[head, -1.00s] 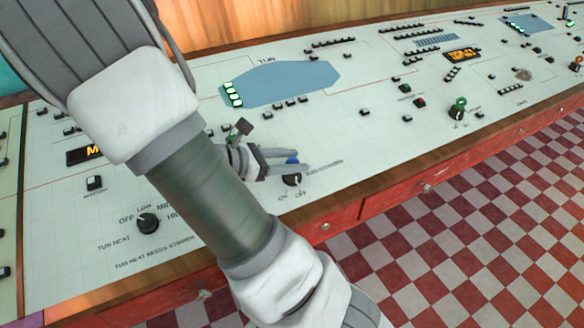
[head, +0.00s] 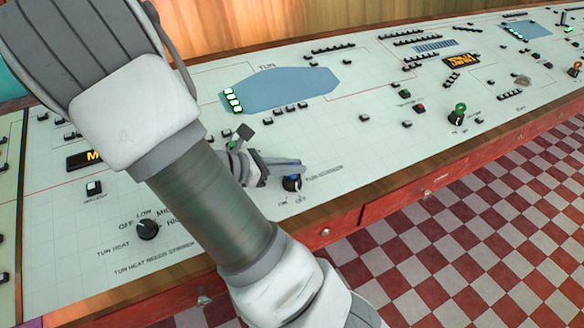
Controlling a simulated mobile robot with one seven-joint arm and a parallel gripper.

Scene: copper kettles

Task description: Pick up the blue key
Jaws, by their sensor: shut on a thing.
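The blue key (head: 291,178) stands in a black switch (head: 291,184) marked ON and OFF near the front edge of the control panel (head: 330,130). Only a small part of the blue shows. My gripper (head: 288,168) comes from the left, low over the panel, and is shut on the blue key, which still sits at the switch. My forearm hides the panel to the left of the gripper.
A black TUN HEAT knob (head: 147,229) is at the front left. A green key switch (head: 458,114) stands to the right. Small buttons and a lit orange display (head: 458,59) lie farther back. The checkered floor (head: 470,230) is open in front.

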